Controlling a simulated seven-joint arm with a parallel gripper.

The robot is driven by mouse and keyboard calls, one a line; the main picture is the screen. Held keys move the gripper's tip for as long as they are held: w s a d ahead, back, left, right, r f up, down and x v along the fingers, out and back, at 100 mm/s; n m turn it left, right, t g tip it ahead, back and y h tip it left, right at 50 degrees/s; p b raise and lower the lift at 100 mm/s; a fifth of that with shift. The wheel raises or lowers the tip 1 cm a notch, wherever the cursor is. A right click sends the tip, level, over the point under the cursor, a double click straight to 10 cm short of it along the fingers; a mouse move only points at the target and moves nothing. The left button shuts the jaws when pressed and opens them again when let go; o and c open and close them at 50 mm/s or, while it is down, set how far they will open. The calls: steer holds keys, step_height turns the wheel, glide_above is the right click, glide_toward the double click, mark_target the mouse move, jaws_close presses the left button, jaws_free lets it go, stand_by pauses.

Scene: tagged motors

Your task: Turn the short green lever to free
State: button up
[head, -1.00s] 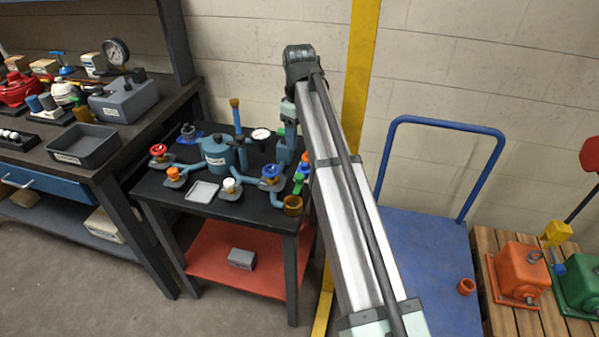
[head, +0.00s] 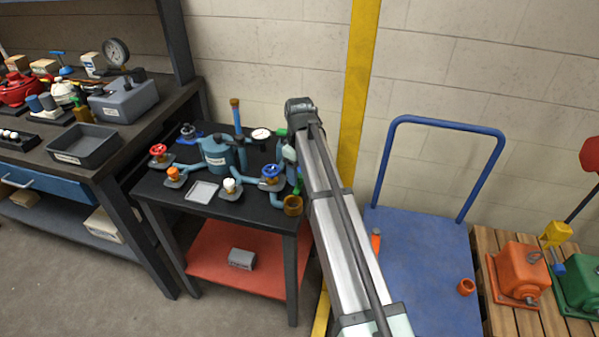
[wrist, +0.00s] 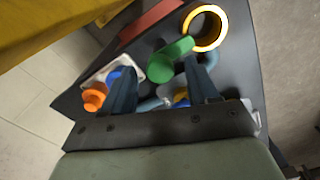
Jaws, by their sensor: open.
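In the wrist view a short, thick green lever (wrist: 172,60) lies beyond and between the tips of my gripper (wrist: 158,68). The two dark blue fingers are apart, with the green lever nearer the right finger. I cannot tell how deep it lies between them. In the head view a small green part (head: 298,184) shows at the right edge of the dark table, partly hidden by my arm. My fingers are hidden there.
An orange knob (wrist: 95,98) and a blue part lie close to the left finger. An orange-brown ring (wrist: 205,28) stands just past the lever. A blue valve wheel (head: 271,171) and a white knob (head: 231,184) stand nearby. A yellow post (head: 358,80) rises behind my arm.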

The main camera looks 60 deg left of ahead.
steer(key=shift+f, duration=0.25)
steer(key=shift+c, duration=0.4)
steer(key=c, duration=1)
steer(key=shift+o, duration=0.2)
